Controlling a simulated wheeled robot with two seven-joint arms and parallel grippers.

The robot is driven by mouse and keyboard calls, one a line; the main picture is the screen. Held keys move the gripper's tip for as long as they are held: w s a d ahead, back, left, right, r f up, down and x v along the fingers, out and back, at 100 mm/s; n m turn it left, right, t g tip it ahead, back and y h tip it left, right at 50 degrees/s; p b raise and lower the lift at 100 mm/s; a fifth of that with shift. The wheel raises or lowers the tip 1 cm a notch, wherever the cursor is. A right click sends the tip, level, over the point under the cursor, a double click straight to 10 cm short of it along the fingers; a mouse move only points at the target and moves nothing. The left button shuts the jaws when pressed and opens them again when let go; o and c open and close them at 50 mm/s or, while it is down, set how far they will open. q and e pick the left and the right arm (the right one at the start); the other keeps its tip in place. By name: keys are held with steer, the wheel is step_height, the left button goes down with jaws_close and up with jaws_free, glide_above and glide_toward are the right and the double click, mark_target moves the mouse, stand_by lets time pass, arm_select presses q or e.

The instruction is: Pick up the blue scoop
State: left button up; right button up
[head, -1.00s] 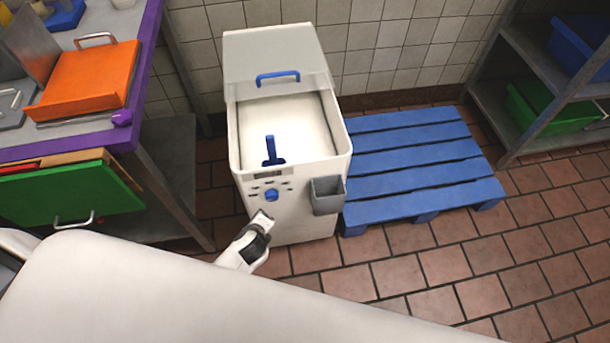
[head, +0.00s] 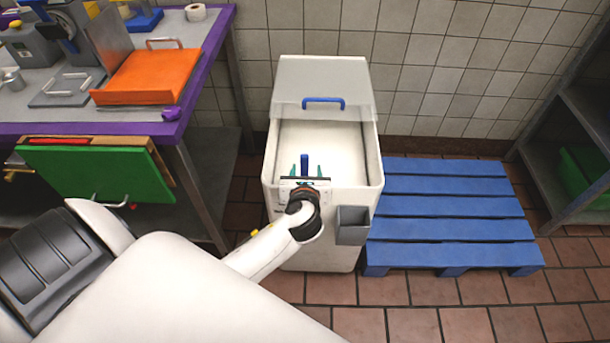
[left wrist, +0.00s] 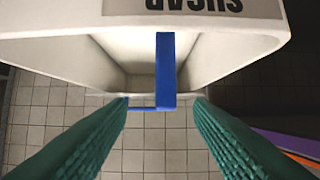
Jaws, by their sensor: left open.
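The blue scoop (head: 305,158) stands in the white bin (head: 375,165), near its front wall, with its handle pointing up. In the left wrist view the scoop (left wrist: 165,70) lies in the gap between my two fingers. My left gripper (head: 306,172) is open above the bin's front rim, with one teal finger on each side of the scoop. In the left wrist view both fingers (left wrist: 162,103) look apart from the scoop. The scoop's lower part is hidden in the head view. My right gripper is not in view.
The bin's lid with a blue handle (head: 323,103) is at the back, leaving the front open. A grey holder (head: 352,225) hangs on the bin's front right. A blue pallet (head: 450,228) lies to the right. A purple-edged counter (head: 205,75) stands to the left.

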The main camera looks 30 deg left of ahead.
mark_target(304, 165)
arm_select(q)
steer(key=w+a+f+b, duration=0.1)
steer(key=w+a+f, duration=0.1)
steer(key=f, duration=0.1)
steer(key=shift+w+a, duration=0.25)
steer(key=shift+w, duration=0.15)
steer(key=shift+w+a+f, duration=0.1)
steer(key=shift+w+a, duration=0.1)
steer(key=shift+w, duration=0.1)
jaws_close()
